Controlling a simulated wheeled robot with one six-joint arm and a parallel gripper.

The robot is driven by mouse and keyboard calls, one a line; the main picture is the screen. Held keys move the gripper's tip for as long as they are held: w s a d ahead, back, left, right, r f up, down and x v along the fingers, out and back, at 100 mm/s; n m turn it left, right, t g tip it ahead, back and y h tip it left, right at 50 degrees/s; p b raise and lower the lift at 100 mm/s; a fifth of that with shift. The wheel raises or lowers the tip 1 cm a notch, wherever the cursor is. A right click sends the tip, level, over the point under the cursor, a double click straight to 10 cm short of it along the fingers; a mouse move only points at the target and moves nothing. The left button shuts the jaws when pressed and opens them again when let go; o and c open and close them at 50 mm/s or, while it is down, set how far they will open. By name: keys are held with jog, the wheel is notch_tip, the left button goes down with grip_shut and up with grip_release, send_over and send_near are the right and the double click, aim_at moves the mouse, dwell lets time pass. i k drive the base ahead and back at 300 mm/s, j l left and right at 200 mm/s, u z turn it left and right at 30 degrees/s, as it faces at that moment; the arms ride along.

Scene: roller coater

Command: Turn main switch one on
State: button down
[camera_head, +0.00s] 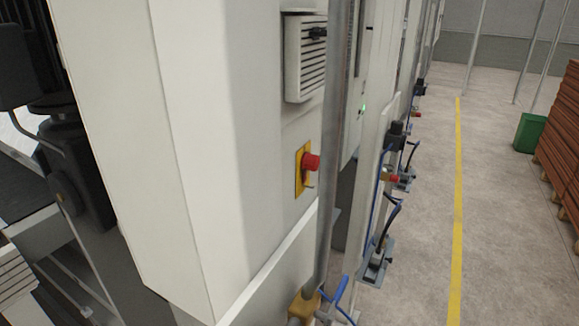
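A red rotary switch knob (311,162) on a yellow plate (300,178) is mounted on the side of a tall cream-coloured cabinet (190,150). The knob sticks out to the right, and its handle position cannot be read at this angle. No label shows that names it as main switch one. My gripper is not in view.
A vented box (305,58) sits above the switch. A grey vertical pipe (331,150) stands just right of it. Blue hoses and fittings (377,262) line the machine's side. Open floor with a yellow line (458,200) lies right, before a green bin (529,133) and brown stacks (560,150).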

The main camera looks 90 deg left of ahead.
aim_at(309, 162)
jog(key=u, duration=2.85)
